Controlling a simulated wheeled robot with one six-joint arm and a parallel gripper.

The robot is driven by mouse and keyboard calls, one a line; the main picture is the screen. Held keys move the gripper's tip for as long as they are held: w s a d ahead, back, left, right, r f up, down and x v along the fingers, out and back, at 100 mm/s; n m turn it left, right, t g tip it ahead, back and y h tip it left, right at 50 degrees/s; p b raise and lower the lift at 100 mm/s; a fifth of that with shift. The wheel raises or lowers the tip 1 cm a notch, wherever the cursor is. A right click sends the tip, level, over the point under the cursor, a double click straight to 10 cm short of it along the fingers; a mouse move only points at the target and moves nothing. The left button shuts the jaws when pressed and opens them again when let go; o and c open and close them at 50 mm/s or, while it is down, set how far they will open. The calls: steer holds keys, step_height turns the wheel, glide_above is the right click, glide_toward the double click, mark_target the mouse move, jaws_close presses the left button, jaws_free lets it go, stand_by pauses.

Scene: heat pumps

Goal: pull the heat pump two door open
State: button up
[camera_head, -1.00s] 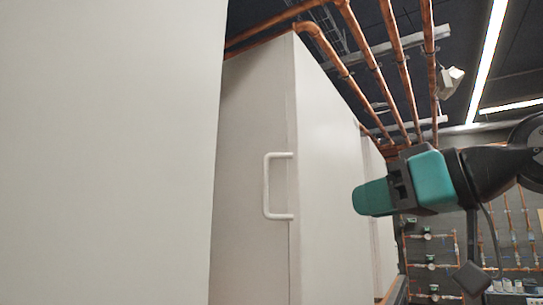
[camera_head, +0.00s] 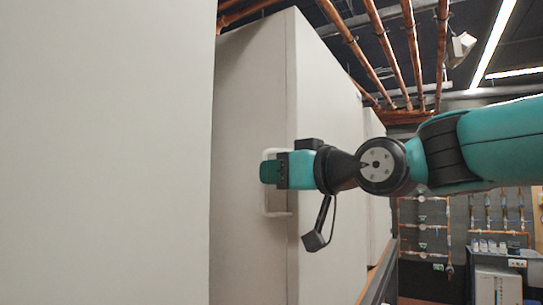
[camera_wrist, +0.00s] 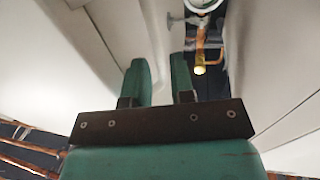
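A tall white heat pump cabinet (camera_head: 325,110) stands in the middle of the head view. Its door (camera_head: 245,110) is the narrow shaded face on the left and looks shut. A white U-shaped handle (camera_head: 268,205) stands upright near that face's right edge. My gripper (camera_head: 268,172) overlaps the handle's upper half in the head view and hides part of it. In the wrist view my two green fingers (camera_wrist: 160,75) are apart, with a pale surface showing between them. I cannot make out the handle between the fingers, nor whether they touch it.
Another large white panel (camera_head: 105,150) fills the left of the head view, close by. Copper pipes (camera_head: 405,50) run overhead. A low rail (camera_head: 380,275) runs along the floor right of the cabinet. A wall of pipes and a grey unit (camera_head: 497,280) stand back right.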

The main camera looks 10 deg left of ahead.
steer(key=shift+x, duration=0.8)
jaws_close()
steer(key=shift+d, duration=0.1)
